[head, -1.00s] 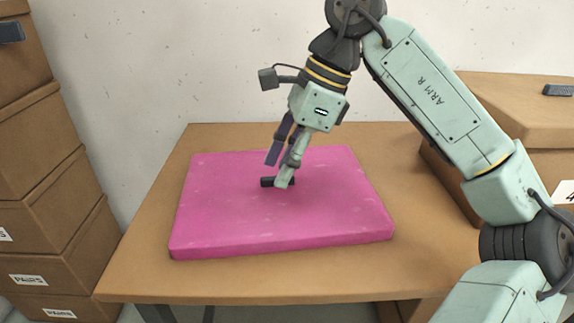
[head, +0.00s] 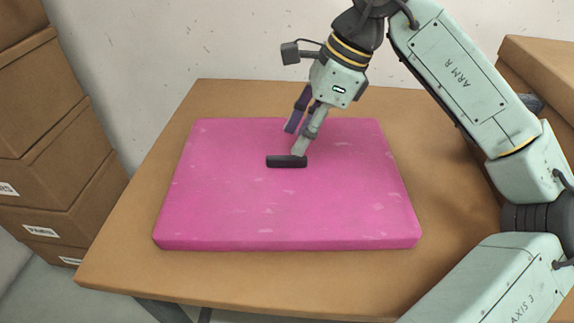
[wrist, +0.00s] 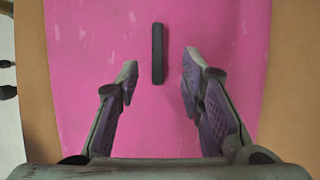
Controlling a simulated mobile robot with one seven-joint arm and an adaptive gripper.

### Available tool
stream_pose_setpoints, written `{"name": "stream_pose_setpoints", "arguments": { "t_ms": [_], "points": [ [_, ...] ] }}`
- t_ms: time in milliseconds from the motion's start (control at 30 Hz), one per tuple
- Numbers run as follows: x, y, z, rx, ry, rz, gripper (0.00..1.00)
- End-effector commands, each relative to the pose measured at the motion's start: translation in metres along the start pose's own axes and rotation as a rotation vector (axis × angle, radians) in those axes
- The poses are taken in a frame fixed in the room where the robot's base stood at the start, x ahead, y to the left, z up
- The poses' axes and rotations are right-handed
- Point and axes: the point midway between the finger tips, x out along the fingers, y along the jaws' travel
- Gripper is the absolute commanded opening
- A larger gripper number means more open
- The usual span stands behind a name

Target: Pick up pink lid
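The pink lid (head: 230,205) is a large, flat slab with pale scuffs, lying on the brown table. Its short black handle bar (head: 286,162) is on the top, and it also shows in the wrist view (wrist: 157,54). My gripper (head: 295,141) is open and empty, pointing down over the lid by the handle. In the wrist view, the fingers of my gripper (wrist: 160,74) are spread to the left and right of the handle's near end, with clear gaps on both sides. I cannot tell the exact height of the fingertips above the lid.
The brown table (head: 130,262) has bare margins around the lid. Cardboard boxes (head: 60,170) are stacked at the left, and another box (head: 545,70) stands at the back right. A pale wall (head: 160,40) is behind the table.

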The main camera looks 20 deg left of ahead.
Motion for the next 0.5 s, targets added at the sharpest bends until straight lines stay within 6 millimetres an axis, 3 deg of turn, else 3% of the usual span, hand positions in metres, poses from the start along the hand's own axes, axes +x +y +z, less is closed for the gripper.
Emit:
{"name": "stream_pose_setpoints", "arguments": {
  "t_ms": [233,500],
  "points": [
    [0.037,0.004,0.003,-0.001,0.000,0.002,0.35],
    [0.046,0.004,0.003,0.000,0.000,0.000,0.35]
  ]
}}
